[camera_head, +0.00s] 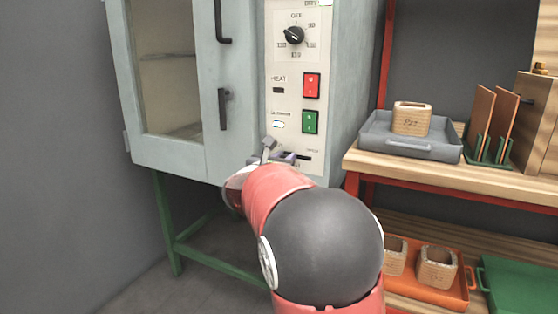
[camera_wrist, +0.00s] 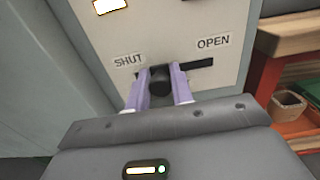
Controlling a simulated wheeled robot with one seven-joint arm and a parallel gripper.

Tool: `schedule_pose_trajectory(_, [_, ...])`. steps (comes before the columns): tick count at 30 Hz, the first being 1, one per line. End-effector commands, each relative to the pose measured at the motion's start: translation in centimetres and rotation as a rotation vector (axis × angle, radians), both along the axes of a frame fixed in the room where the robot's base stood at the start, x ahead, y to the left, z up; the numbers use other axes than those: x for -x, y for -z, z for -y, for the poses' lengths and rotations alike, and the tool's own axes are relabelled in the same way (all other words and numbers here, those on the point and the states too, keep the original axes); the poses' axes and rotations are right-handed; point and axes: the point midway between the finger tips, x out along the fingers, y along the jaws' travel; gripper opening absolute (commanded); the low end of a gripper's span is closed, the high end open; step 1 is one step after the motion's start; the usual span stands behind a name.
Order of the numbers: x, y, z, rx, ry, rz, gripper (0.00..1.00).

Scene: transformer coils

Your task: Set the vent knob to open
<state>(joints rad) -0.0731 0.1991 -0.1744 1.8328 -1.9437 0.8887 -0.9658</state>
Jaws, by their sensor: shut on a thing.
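The vent knob (camera_wrist: 160,80) is a dark round knob on a horizontal slot (camera_wrist: 201,71) low on the oven's control panel (camera_wrist: 180,24). The SHUT label (camera_wrist: 129,61) is at the slot's left and the OPEN label (camera_wrist: 213,41) above its right end. The knob sits toward the SHUT side, and bare slot shows to its right. My gripper (camera_wrist: 161,76) is shut on the knob, with one pale purple finger on each side. In the head view my gripper (camera_head: 280,157) is at the panel's bottom; the knob cannot be made out there.
The grey oven (camera_head: 185,160) has a glass door with dark handles. Above the slot are a dial (camera_head: 294,36), a red switch (camera_head: 311,85) and a green switch (camera_head: 311,122). A wooden bench (camera_head: 490,182) at right holds a grey tray (camera_head: 405,147) with a wooden coil block (camera_head: 411,118).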

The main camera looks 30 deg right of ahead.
Motion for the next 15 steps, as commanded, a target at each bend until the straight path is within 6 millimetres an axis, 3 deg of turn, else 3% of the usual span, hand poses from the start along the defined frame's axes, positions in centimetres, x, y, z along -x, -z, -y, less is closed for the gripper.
schedule_pose_trajectory(6, [3.4,0.3,2.7,0.001,0.004,0.004,0.0])
schedule_pose_trajectory(15, [4.1,0.1,3.2,0.0,0.006,0.0,0.0])
